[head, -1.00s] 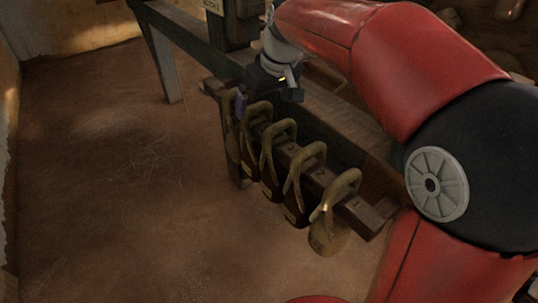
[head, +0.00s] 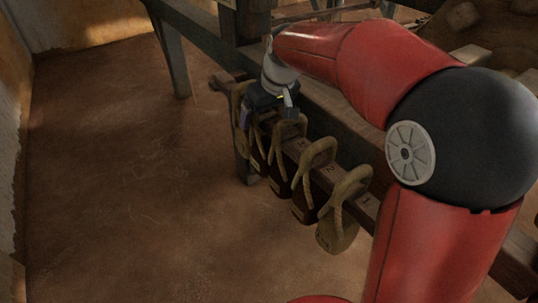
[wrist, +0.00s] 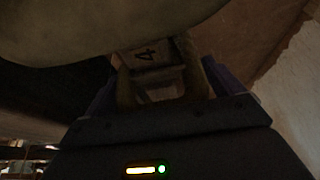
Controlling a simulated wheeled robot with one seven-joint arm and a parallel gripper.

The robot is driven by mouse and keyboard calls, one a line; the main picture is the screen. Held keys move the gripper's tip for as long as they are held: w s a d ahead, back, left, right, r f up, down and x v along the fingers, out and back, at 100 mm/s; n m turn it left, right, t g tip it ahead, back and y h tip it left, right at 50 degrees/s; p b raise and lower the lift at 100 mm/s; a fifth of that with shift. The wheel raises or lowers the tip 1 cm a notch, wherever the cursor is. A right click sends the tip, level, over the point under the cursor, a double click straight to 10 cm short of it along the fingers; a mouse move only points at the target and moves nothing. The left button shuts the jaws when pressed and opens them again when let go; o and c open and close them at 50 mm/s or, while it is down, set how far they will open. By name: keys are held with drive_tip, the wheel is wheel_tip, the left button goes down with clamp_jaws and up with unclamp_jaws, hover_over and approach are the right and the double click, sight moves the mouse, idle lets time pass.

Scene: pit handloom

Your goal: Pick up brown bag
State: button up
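Several bags with tan loop handles hang in a row on a numbered wooden rail (head: 325,178). The nearest bag (head: 338,231) is olive-tan; the bag behind it (head: 305,203) is darker brown. Which one is the brown bag is hard to tell in this dim light. My gripper (head: 266,116) is at the far end of the row, low over the handles there and partly hiding them. In the wrist view, my gripper (wrist: 165,88) looks open, its purple fingers apart. Tan strap parts (wrist: 126,88) and the rail's number 4 label (wrist: 145,55) show between them. A large tan surface fills the top.
A wooden loom beam (head: 335,115) runs just behind the rail, and a post (head: 170,55) stands at the back left. The brown floor (head: 110,190) left of the rail is clear. A wall (head: 12,150) stands at the far left.

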drive_tip(key=c, duration=1.2)
drive_tip(key=shift+r, duration=0.15)
drive_tip(key=shift+c, duration=0.8)
drive_tip(key=shift+r, duration=0.15)
drive_tip(key=shift+r+p, duration=0.4)
drive_tip(key=shift+r, duration=1.3)
drive_tip(key=s+a, duration=1)
drive_tip(key=a, duration=0.5)
drive_tip(key=shift+f, duration=0.1)
